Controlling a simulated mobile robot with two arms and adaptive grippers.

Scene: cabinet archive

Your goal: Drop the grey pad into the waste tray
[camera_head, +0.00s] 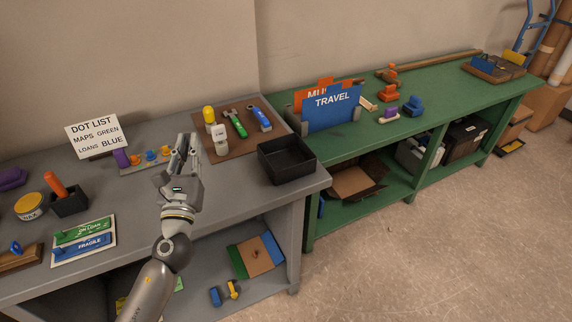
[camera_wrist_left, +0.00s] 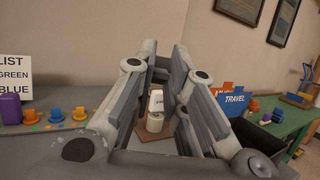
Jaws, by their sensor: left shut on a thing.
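The black open tray (camera_head: 286,160), which I take for the waste tray, stands at the right end of the grey bench. It looks empty. My left gripper (camera_head: 185,143) is above the bench, left of the tray and apart from it. Its fingers also show in the left wrist view (camera_wrist_left: 166,55). They are closed in on a thing, which I take for the grey pad, but its outline is hard to tell from the grey fingers. My right gripper is not in view.
A brown board (camera_head: 237,138) behind the tray holds a white labelled bottle (camera_head: 220,140), a yellow-topped item and green and blue tools. Colored pegs stand behind the gripper. A green bench (camera_head: 420,130) with a blue TRAVEL divider (camera_head: 331,108) adjoins on the right.

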